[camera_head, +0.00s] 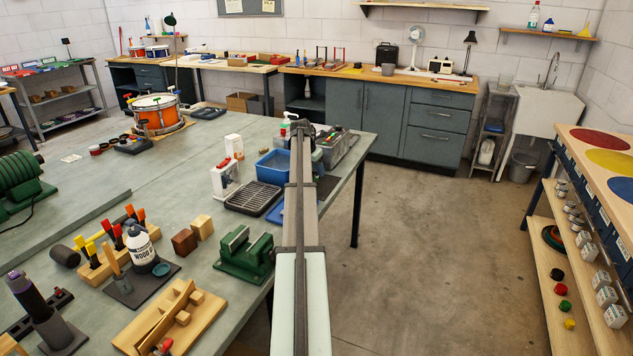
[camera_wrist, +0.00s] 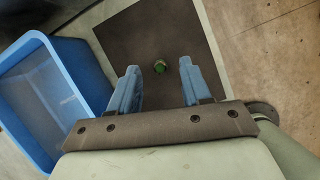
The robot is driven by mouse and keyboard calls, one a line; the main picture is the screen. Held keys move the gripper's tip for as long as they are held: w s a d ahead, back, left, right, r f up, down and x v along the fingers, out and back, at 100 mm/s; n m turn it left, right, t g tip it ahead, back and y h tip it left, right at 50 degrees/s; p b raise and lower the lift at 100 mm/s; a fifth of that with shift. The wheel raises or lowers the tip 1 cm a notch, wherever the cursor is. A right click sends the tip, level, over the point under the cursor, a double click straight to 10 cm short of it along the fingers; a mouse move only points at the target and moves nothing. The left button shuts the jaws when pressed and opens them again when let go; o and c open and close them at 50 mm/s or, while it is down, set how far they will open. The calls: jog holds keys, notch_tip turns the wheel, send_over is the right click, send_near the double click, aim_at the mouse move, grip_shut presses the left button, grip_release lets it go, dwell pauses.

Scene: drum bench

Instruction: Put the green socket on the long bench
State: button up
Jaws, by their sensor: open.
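The green socket (camera_wrist: 160,67) is a small green piece on a dark square mat (camera_wrist: 160,38) in the wrist view. My gripper (camera_wrist: 158,65) is open and empty, with its two blue fingers on either side of the socket in that picture. I cannot tell how high the fingers are above it. In the head view my arm hides the socket and the gripper's fingers. A part of the dark mat shows at the right edge of the long grey-green bench (camera_head: 95,190).
A blue bin (camera_wrist: 45,95) stands left of the mat in the wrist view. It also shows in the head view (camera_head: 272,166), near a black grated tray (camera_head: 253,197). Open floor (camera_head: 440,240) lies right of the bench.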

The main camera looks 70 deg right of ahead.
aim_at(317, 176)
jog(key=x, duration=0.4)
jog(key=shift+w+a+f, duration=0.1)
jog(key=shift+a+f, duration=0.1)
jog(key=shift+f, duration=0.05)
grip_shut()
